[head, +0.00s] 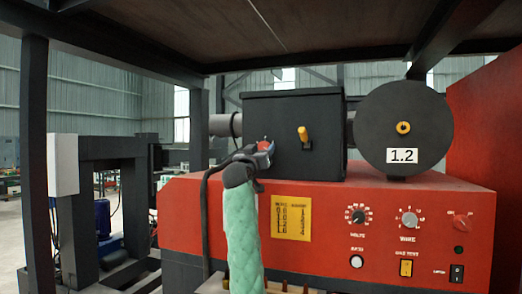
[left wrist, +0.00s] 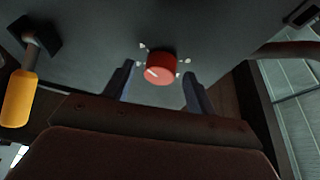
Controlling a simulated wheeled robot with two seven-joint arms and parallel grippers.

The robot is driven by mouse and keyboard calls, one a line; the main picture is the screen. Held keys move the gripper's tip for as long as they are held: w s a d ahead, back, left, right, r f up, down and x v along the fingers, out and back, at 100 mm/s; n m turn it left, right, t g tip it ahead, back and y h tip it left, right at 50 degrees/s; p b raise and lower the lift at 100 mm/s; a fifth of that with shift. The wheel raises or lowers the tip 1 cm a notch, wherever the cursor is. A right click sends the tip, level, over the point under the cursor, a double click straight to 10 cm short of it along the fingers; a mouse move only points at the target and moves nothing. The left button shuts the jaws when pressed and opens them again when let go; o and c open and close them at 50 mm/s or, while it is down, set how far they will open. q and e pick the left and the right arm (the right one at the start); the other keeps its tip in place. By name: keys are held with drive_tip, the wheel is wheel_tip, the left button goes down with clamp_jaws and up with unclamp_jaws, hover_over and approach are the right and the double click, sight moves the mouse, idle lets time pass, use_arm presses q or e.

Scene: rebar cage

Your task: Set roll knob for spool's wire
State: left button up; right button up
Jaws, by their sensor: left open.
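A round red roll knob (left wrist: 161,68) with a white pointer mark sits on the dark face of a box, with small pale marks around it. The black box (head: 325,130) stands on the red welding machine (head: 330,215); the black spool (head: 420,110) beside it carries a white label reading 1.2. My left gripper (head: 262,152) is at the box's left side, and in the left wrist view its two fingers (left wrist: 157,90) stand open on either side of the knob, apparently apart from it. In the head view the gripper largely hides the knob. My right gripper is not in view.
A yellow-orange handle (left wrist: 18,98) sticks out near the knob; it also shows on the box front in the head view (head: 303,134). The machine's front has a volts dial (head: 358,217) and a wire dial (head: 409,219). A dark post (head: 38,160) stands at left, with a roof above.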

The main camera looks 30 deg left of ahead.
use_arm(q)
drive_tip(key=c, duration=1)
